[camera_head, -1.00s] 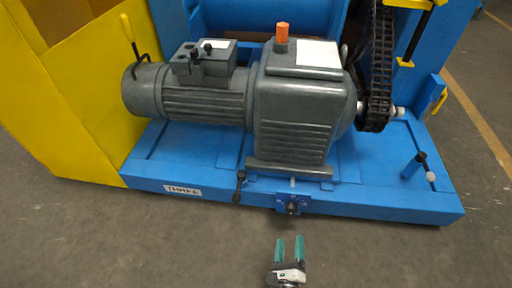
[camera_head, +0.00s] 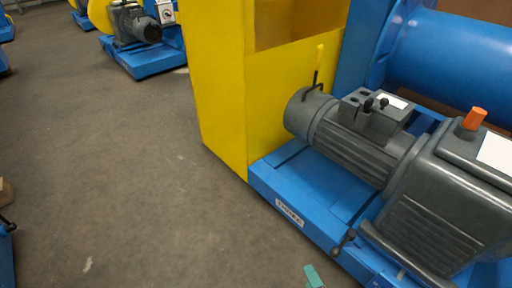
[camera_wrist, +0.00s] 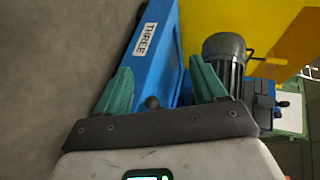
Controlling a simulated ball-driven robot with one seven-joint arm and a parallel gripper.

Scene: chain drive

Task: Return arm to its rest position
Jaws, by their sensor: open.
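My gripper (camera_wrist: 160,88) shows in the wrist view with its two green fingers apart and nothing between them. Beyond the fingers lie the blue base (camera_wrist: 153,55) with its "THREE" label and the grey motor (camera_wrist: 226,58). In the head view only one green fingertip (camera_head: 314,276) shows at the bottom edge, in front of the blue base (camera_head: 312,205). The rest of my gripper is outside that view.
The grey motor (camera_head: 345,130) and gearbox (camera_head: 445,210) stand on the blue base at right. A yellow guard (camera_head: 222,90) rises beside them. Open concrete floor (camera_head: 110,170) fills the left. Another blue machine (camera_head: 145,58) stands at the back. A partly visible blue object (camera_head: 6,255) is at the left edge.

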